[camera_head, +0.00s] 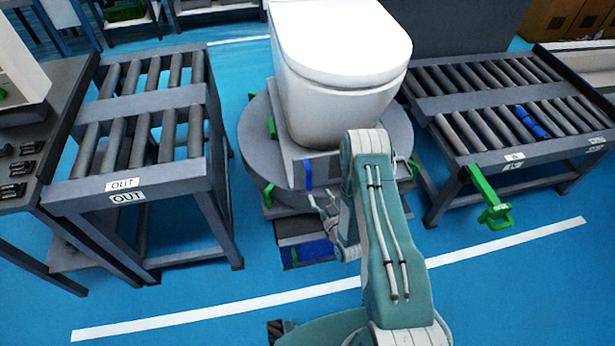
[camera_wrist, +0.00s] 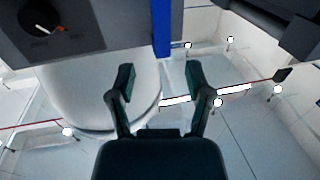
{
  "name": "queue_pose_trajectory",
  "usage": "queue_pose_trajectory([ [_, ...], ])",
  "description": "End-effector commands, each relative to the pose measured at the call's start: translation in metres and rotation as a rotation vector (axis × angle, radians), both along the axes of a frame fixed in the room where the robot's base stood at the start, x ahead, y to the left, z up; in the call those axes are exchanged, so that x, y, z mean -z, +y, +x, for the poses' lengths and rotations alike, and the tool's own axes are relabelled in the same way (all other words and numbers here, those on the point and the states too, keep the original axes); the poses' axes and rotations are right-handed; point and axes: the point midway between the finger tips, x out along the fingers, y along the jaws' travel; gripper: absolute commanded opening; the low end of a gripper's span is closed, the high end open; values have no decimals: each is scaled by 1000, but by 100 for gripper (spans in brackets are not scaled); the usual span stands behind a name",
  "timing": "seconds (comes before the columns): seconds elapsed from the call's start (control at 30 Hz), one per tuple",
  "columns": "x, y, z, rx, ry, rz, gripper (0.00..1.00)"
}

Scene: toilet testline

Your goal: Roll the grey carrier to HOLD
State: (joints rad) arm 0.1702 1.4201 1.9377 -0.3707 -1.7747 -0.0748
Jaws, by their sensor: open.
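The grey carrier (camera_head: 305,165) sits on the round grey turntable (camera_head: 255,150) and bears a white toilet (camera_head: 340,50). A blue strip (camera_head: 308,174) runs down its front. In the wrist view the carrier (camera_wrist: 110,25) fills the top left, with a black knob (camera_wrist: 40,15) and the blue strip (camera_wrist: 163,30); the toilet (camera_wrist: 90,90) shows below it. My gripper (camera_head: 322,203) is in front of the carrier, low and near the blue strip. In the wrist view my gripper (camera_wrist: 160,80) is open, with nothing between its fingers. No HOLD label is readable.
A roller conveyor (camera_head: 150,100) marked OUT stands at left. Another roller conveyor (camera_head: 500,105) at right has a small unclear label, a blue piece (camera_head: 530,122) on its rollers and a green handle (camera_head: 487,195) at its front.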

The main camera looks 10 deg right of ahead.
Motion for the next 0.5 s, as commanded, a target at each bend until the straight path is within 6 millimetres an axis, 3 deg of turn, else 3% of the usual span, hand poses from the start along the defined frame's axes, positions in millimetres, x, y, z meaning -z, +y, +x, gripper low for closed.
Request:
queue_pose_trajectory([
  [0.3,-1,13,59,-2,-3,-1,65],
  [0.5,-1,17,82,0,0,-1,65],
])
